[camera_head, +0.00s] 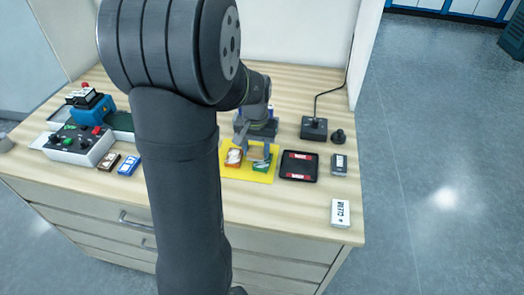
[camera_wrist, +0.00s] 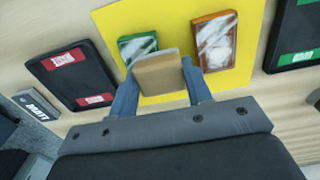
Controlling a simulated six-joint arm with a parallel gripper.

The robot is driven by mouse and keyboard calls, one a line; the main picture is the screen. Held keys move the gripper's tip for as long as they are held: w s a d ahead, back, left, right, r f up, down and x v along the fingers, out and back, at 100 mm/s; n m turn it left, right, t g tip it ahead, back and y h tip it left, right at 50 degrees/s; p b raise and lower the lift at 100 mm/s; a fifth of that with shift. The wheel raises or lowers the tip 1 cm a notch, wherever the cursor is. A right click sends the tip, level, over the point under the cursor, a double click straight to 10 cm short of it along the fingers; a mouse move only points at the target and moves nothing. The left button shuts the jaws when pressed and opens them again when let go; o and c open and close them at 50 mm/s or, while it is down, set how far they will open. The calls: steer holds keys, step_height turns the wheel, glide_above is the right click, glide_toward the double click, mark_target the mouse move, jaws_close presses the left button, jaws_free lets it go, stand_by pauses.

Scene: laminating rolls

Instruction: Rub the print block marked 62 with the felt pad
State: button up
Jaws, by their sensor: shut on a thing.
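My gripper (camera_wrist: 158,84) is shut on a tan felt pad (camera_wrist: 160,74) with a grey upper edge. In the head view, my gripper (camera_head: 259,146) and the pad (camera_head: 256,154) are over the yellow mat (camera_head: 247,179). A green print block (camera_wrist: 140,46) and an orange print block (camera_wrist: 214,42) lie on the mat, both with pale, streaky faces. The pad overlaps the near end of the green block in the wrist view; whether it touches is unclear. The head view also shows the green block (camera_head: 262,166) and the orange block (camera_head: 234,158). No 62 is readable on either.
A black tray with red labels (camera_head: 299,166) lies right of the mat. A black tray with green labels (camera_wrist: 296,45) lies on its other side. A white labelled block (camera_head: 340,213) sits near the table's right edge. Brown (camera_head: 108,162) and blue (camera_head: 129,165) blocks lie left.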

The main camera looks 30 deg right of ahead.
steer(key=shift+r, duration=3.95)
steer(key=w+a+n, duration=0.6)
steer(key=w+a, duration=1.5)
steer(key=a, duration=0.2)
steer(key=a+f, duration=0.2)
steer(key=a, duration=0.1)
steer(key=w+a+f, duration=0.1)
steer(key=a+f, duration=0.1)
steer(key=a, duration=0.1)
steer(key=w+a+f, duration=0.1)
steer(key=a+f, duration=0.2)
steer(key=a, duration=0.1)
steer(key=shift+w, duration=0.15)
steer(key=shift+d, duration=0.1)
